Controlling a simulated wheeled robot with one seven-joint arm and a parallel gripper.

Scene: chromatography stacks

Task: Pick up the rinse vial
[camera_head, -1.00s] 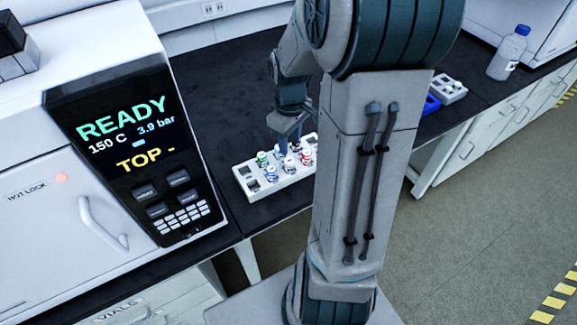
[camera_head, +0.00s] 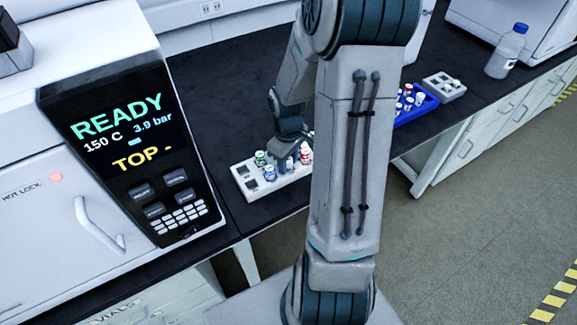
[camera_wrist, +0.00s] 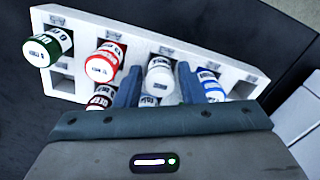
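A white rack (camera_head: 243,181) stands on the black bench; it also shows in the wrist view (camera_wrist: 85,18). It holds vials with green (camera_wrist: 38,49), red (camera_wrist: 101,66), white (camera_wrist: 160,76) and blue (camera_wrist: 208,88) caps, and several more lie partly hidden behind my gripper. Their small labels are too blurred to tell which is the rinse vial. My gripper (camera_wrist: 158,88) is low over the rack, its two blue-grey fingers open on either side of the white-capped vial. A slim gap shows beside it; contact is unclear. In the head view, my arm hides the rack's right end.
A machine with a READY screen (camera_head: 120,125) stands left of the rack. To the right are a blue tray (camera_head: 428,108) with several vials, a small white block (camera_head: 440,88) and a blue-capped bottle (camera_head: 506,53). The bench behind the rack is clear.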

